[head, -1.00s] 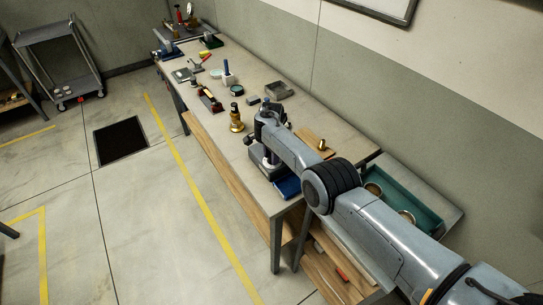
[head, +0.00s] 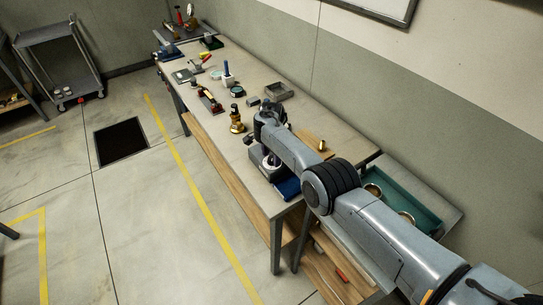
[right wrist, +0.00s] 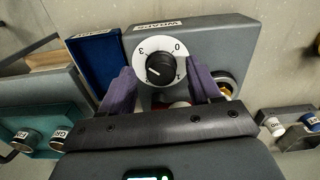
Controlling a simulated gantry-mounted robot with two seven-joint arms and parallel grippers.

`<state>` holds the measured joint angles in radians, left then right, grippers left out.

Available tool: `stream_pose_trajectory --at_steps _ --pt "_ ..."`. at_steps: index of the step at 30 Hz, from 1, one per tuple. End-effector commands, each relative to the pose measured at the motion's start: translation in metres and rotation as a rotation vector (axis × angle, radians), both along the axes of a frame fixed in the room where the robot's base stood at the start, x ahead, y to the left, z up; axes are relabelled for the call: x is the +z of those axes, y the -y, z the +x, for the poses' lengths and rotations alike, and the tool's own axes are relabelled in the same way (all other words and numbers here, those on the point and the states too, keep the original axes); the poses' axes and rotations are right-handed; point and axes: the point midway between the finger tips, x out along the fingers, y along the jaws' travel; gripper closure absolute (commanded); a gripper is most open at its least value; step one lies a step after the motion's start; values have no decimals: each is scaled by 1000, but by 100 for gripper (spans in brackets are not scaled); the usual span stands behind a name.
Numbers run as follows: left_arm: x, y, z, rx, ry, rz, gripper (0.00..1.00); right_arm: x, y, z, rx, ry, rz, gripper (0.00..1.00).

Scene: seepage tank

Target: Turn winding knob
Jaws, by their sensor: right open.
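The winding knob (right wrist: 160,69) is black with a white pointer line. It sits in a white dial (right wrist: 142,49) with numbers, on the face of a grey box (right wrist: 222,40) in the right wrist view. My right gripper (right wrist: 161,72) is open, with one purple finger on each side of the knob. A gap shows beside the knob; I cannot tell how deep the fingers reach. My left gripper is not in view.
An open blue box (right wrist: 98,62) stands beside the grey box. The workbench (head: 300,120) holds a brass object (head: 236,120), a grey tray (head: 279,91) and a wooden board (head: 312,141). A teal tray (head: 425,215) with round tins lies beyond the near end.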

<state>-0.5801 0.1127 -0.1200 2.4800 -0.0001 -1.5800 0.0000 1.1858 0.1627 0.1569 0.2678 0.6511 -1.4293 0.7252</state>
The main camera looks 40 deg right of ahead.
Motion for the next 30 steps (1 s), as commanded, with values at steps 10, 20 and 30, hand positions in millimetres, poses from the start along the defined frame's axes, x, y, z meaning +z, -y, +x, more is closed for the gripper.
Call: stream_pose_trajectory --at_steps 10,20,30 --pt "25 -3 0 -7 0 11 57 60 0 1 2 2 -1 37" --pt "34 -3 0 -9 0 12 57 97 0 0 2 0 0 37" --pt "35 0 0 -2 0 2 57 101 0 0 2 0 0 37"
